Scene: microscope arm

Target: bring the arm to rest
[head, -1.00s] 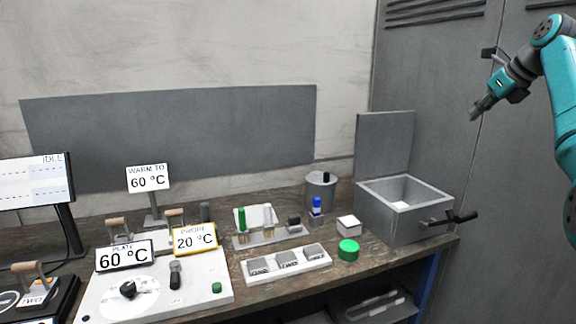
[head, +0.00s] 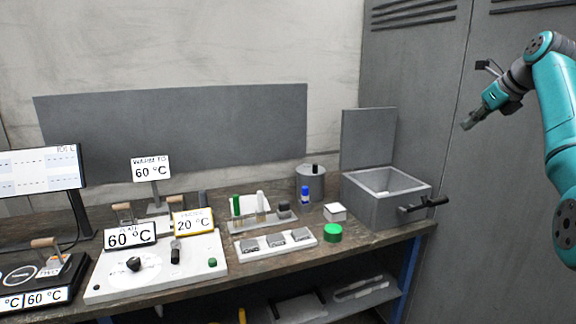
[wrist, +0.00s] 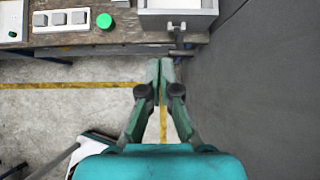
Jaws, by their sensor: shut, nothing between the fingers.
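My gripper (head: 468,124) is at the upper right in the head view, at the end of my teal arm, in the air in front of the grey lockers. It is apart from the bench and everything on it. In the wrist view my gripper (wrist: 160,66) points past the bench edge, above the floor. Its two fingers are together with nothing between them. The handle (wrist: 178,42) of the grey open box lies just beyond the fingertips in that view; I cannot tell the height gap.
The bench (head: 270,262) holds an open grey box (head: 388,212) with a front handle, a green round lid (head: 333,232), a white block tray (head: 275,243), a tube rack (head: 262,218) and a plate unit reading 60 °C (head: 130,235).

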